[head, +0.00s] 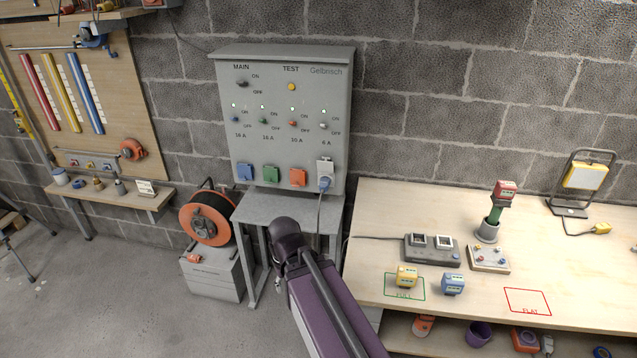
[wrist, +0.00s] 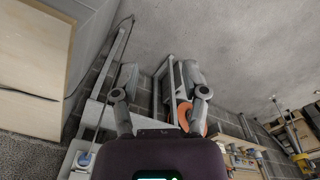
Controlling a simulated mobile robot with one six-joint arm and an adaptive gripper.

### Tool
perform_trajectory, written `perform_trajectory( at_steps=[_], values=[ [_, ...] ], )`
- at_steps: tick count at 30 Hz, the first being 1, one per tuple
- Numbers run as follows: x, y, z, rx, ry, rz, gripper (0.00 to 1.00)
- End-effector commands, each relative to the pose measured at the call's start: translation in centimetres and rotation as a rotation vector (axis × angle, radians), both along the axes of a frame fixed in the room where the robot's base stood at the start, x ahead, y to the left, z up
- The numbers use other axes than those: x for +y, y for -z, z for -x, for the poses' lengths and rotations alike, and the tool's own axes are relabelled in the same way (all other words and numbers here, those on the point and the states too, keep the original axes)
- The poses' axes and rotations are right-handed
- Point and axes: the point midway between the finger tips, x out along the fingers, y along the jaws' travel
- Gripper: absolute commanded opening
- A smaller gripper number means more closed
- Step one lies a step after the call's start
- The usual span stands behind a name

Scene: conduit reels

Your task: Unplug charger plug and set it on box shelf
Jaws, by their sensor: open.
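The charger plug (head: 324,172) is a pale grey block seated in the rightmost socket of the grey power box (head: 285,120), with a cable hanging down from its blue lower end. In the wrist view a blue plug end (wrist: 85,158) with a cable shows at the lower left. The box shelf (head: 265,208) is a bare grey ledge on legs under the box. My gripper (wrist: 161,98) is open and empty, its two fingers wide apart. It is apart from the plug. In the head view my arm hides the gripper.
An orange cable reel (head: 208,218) stands on a grey case (head: 212,276) left of the shelf. A wooden bench (head: 590,265) at right holds a charger (head: 432,248), yellow and blue battery packs and a work lamp (head: 582,180). Blue, green and orange sockets sit left of the plug.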

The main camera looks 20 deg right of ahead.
Motion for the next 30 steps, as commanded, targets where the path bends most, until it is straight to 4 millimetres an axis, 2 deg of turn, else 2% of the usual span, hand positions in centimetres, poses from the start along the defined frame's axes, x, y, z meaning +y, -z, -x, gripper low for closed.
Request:
perform_trajectory(
  at_steps=[11, 14, 15, 19, 23, 26, 30],
  values=[
    [0.0, 0.0, 0.0, 0.000, 0.000, 0.000, 0.57],
    [0.0, 0.1, -0.1, -0.001, 0.000, 0.002, 0.84],
    [-0.1, 0.1, -0.2, -0.004, 0.001, 0.005, 0.90],
    [-0.9, 0.8, -1.1, -0.025, 0.004, 0.035, 0.90],
    [-3.2, 2.0, -3.2, -0.077, 0.014, 0.106, 0.90],
    [-5.4, 3.2, -5.6, -0.139, 0.015, 0.193, 0.90],
    [-9.3, 4.7, -9.9, -0.249, 0.000, 0.356, 0.90]
  ],
)
